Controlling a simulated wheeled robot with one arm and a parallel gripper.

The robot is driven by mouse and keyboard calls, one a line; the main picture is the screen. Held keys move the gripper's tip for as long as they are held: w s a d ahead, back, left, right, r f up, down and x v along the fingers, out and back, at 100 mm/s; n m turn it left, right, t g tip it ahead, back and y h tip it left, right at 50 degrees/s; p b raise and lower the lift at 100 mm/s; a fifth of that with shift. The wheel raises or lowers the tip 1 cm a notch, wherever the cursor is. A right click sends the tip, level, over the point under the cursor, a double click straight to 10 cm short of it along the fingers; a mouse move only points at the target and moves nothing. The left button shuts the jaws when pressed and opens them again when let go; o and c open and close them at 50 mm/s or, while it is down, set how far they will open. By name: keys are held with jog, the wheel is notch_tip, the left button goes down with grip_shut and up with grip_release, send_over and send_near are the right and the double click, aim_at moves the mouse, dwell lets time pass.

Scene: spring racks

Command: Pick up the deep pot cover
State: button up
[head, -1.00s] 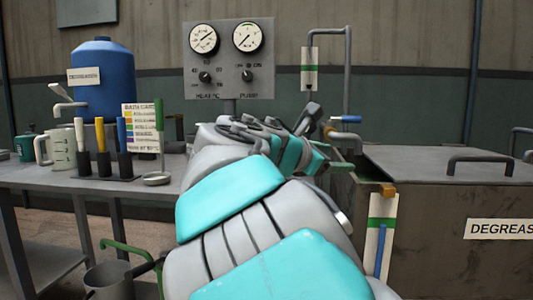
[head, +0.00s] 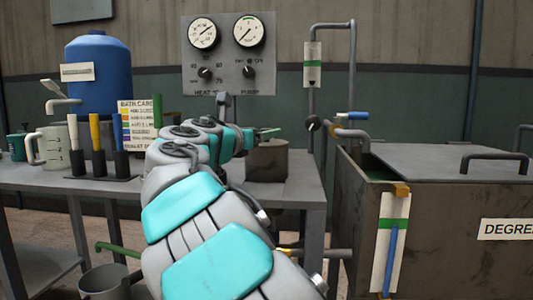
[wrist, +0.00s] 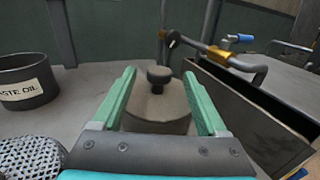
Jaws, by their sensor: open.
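The deep pot cover (wrist: 156,101) is a grey round lid with a dark knob, seen in the wrist view on a grey pot. The pot (head: 267,163) stands on the bench in the head view, partly hidden by my arm. My gripper (wrist: 159,73) is open and empty, its green fingers to the left and right of the knob in the picture. I cannot tell whether the fingers are level with the knob or above it. In the head view my gripper (head: 262,133) shows edge-on near the top of the pot.
A waste oil pot (wrist: 28,82) and a mesh basket (wrist: 30,157) are left of the cover. The degreaser tank (head: 440,215) with pipes and a blue-handled valve (head: 352,116) is close on the right. Handled tools (head: 97,150) stand left on the bench.

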jog(key=shift+x, duration=1.5)
jog(key=shift+f, duration=0.1)
grip_shut()
